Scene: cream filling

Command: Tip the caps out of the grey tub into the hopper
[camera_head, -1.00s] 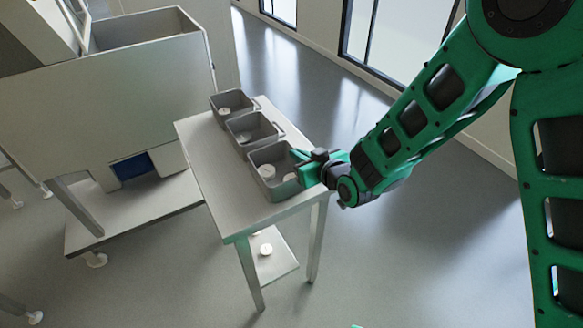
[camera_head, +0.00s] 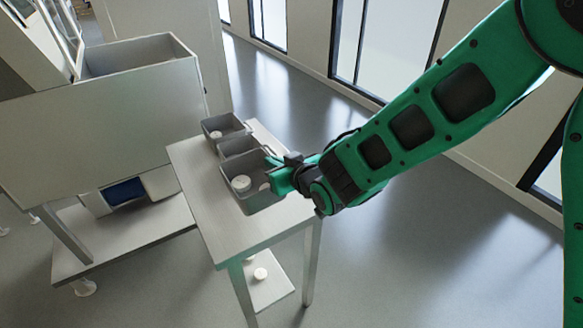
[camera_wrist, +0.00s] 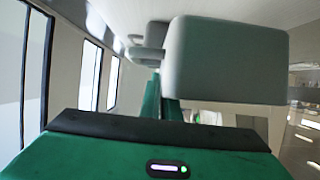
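The nearest grey tub (camera_head: 262,203) holds white round caps (camera_head: 241,183) and is roughly level. My gripper (camera_head: 277,176) is shut on the tub's right side, at its handle end, and the tub appears lifted a little above the table. In the wrist view the grey tub (camera_wrist: 230,62) fills the upper right, beside my green fingers (camera_wrist: 160,100); its inside is hidden there. The hopper (camera_head: 140,55) is the grey open-topped box on the machine at upper left; its floor is not visible.
Two more grey tubs stand behind on the table: a far one (camera_head: 224,130) with a white cap, and a middle one (camera_head: 238,147) partly hidden. The table (camera_head: 225,235) has bare room in front.

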